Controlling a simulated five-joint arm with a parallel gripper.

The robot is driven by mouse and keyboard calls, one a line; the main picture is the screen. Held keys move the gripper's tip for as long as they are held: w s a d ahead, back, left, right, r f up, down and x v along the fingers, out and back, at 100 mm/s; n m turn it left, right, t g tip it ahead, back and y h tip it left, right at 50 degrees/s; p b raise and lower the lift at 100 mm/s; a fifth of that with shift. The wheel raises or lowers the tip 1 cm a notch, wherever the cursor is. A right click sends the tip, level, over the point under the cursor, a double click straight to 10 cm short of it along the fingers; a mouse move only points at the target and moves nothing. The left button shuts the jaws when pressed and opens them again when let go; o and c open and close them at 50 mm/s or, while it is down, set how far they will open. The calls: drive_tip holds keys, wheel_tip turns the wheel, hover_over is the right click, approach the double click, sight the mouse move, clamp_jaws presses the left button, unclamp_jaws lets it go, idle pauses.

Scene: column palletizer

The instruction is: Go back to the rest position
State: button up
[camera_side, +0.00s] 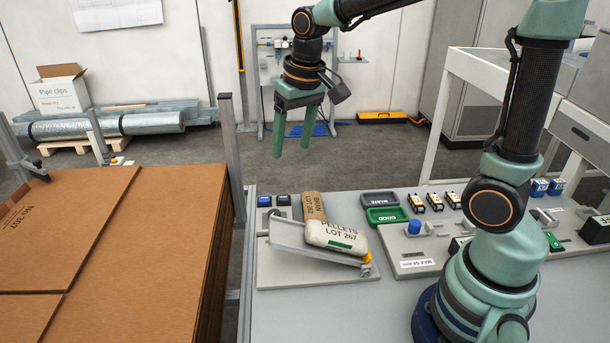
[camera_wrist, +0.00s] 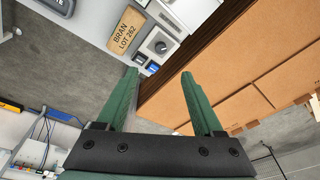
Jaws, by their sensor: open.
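My gripper (camera_side: 292,148) is open and empty, with its two green fingers pointing down. It hangs in the air above and behind the table, well clear of the bags in the side view. A pale bag marked Pellets Lot 267 (camera_side: 336,237) lies on a tilted grey plate (camera_side: 298,241), in front of the bran bag.
A stack of brown cardboard (camera_side: 130,240) stands left of the table, with a grey upright post (camera_side: 229,150) at its corner. A black tray (camera_side: 380,197) and a green tray (camera_side: 387,215) sit right of the bags. The air around my gripper is free.

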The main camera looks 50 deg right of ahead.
drive_tip(key=s+r+n+t, duration=0.2)
drive_tip(key=s+t, duration=0.1)
drive_tip(key=s, duration=0.7)
drive_tip(key=shift+s, duration=0.15)
drive_tip(key=shift+r, duration=0.1)
idle(1.8)
